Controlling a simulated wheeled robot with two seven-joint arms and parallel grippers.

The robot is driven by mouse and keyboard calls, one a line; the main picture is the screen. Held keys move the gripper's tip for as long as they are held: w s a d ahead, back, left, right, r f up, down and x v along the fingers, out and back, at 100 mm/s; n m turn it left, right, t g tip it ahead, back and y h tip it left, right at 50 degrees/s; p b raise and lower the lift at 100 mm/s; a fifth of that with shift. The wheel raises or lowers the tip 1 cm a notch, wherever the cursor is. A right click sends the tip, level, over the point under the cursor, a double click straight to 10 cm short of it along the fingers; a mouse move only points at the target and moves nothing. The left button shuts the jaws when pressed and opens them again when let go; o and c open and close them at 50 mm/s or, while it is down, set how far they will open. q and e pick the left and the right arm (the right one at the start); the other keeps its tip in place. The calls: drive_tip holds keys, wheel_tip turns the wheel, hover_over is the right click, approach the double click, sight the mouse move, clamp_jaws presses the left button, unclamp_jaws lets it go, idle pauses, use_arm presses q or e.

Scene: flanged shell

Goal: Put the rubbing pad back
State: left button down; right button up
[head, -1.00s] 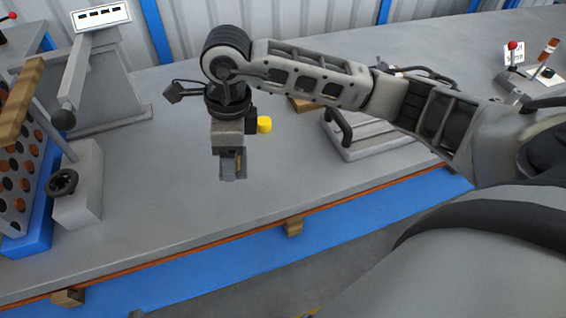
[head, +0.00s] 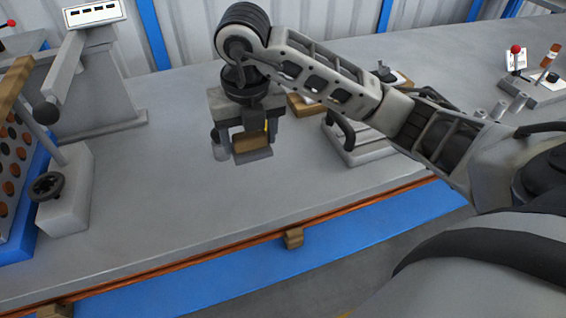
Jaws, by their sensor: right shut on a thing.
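My right gripper (head: 251,140) is over the middle of the grey workbench, its arm reaching in from the right. It is shut on a small tan block with a dark grey underside, which looks like the rubbing pad (head: 252,143). The pad is between the fingers, and whether it touches the bench is hard to tell. A wooden board (head: 304,106) lies just behind and right of the gripper, partly hidden by my arm. My left gripper is not in view.
The grey workbench (head: 160,195) is clear in front of the gripper. A grey block with a black handwheel (head: 47,186) and a rack of orange and black discs (head: 12,180) stand left. A grey plate with black handles (head: 360,150) is right. A red-knobbed lever (head: 516,50) stands far right.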

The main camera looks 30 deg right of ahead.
hover_over(282, 172)
drive_tip(key=f, duration=0.6)
drive_tip(key=shift+s+a+f, duration=0.1)
drive_tip(key=shift+s+a, duration=0.15)
drive_tip(key=f, duration=0.3)
drive_tip(key=shift+d+f, duration=0.15)
drive_tip(key=shift+d, duration=0.05)
drive_tip(key=shift+f, duration=0.1)
drive_tip(key=shift+f, duration=0.2)
drive_tip(key=o, duration=1)
drive_tip(key=shift+c, duration=0.2)
